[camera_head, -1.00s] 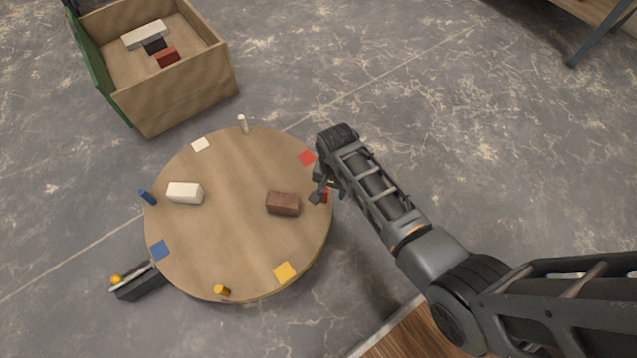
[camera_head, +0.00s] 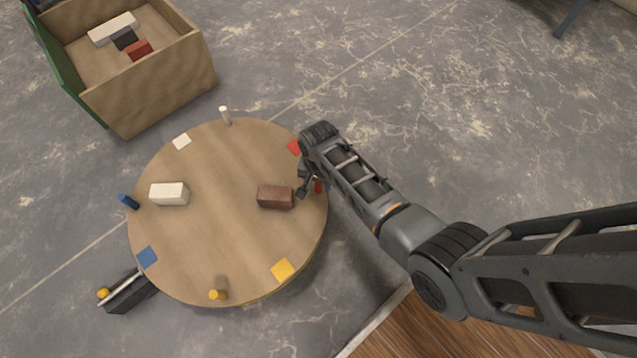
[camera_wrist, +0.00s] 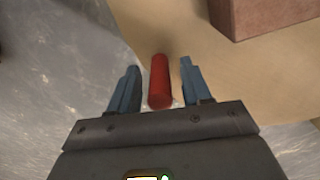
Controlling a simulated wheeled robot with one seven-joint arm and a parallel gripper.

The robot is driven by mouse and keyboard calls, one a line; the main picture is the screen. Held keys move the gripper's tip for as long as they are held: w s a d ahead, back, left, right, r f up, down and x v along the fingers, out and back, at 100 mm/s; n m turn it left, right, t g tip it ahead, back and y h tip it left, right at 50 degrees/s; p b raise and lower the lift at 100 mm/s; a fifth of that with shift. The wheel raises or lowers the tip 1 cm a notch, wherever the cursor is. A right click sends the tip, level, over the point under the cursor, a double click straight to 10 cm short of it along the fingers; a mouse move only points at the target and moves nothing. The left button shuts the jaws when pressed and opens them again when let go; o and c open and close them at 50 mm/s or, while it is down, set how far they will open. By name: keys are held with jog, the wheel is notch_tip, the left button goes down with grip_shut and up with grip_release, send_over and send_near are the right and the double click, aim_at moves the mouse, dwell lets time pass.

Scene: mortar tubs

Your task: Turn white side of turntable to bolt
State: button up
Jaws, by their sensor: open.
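The round wooden turntable (camera_head: 225,235) has coloured squares and upright pegs around its rim. Its white square (camera_head: 181,141) and white peg (camera_head: 226,116) are at the far side. The blue square (camera_head: 147,257) is at the lower left, near a dark bar with a yellow knob (camera_head: 128,292), which looks like the bolt, beside the rim. My gripper (camera_head: 308,186) is at the right rim by the red peg (camera_head: 318,187). In the wrist view my open gripper (camera_wrist: 158,68) has the red peg (camera_wrist: 159,82) between its fingers, with gaps visible on both sides.
A white block (camera_head: 169,194) and a brown brick (camera_head: 276,197) lie on the turntable; the brick is close to my gripper. A wooden box (camera_head: 155,88) with several blocks stands behind left. Bare floor lies to the right at the back.

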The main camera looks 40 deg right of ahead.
jog(key=shift+c, duration=0.4)
grip_shut()
